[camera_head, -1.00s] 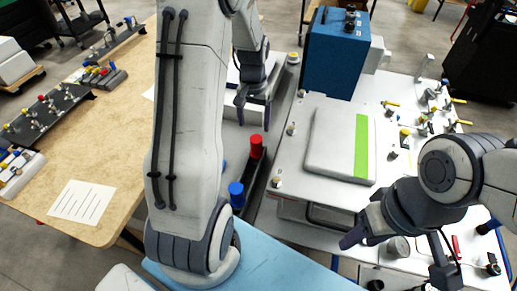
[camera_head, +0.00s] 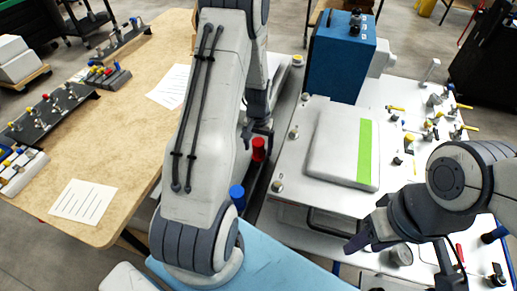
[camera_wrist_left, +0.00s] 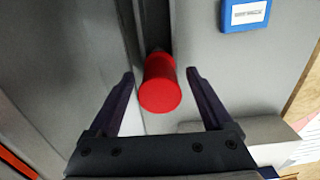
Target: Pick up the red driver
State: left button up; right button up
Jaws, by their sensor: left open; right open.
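The red driver (camera_head: 258,150) stands in a dark rack between the wooden table and the white bench. In the left wrist view its red cylindrical handle (camera_wrist_left: 160,84) lies between the two fingers, with a gap on each side. My left gripper (camera_head: 257,136) is open and close around the handle; it also shows in the left wrist view (camera_wrist_left: 160,88). The driver's lower part is hidden in the rack. My right gripper (camera_head: 366,232) is open and empty over the front of the white bench, away from the driver.
A blue driver (camera_head: 237,196) stands in the same rack, nearer to me. A grey case with a green stripe (camera_head: 364,150) lies on the white bench, with a blue box (camera_head: 337,65) behind it. Several small fittings sit at the bench's right.

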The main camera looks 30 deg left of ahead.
pick_arm(q)
jog(key=shift+f, duration=0.75)
grip_shut()
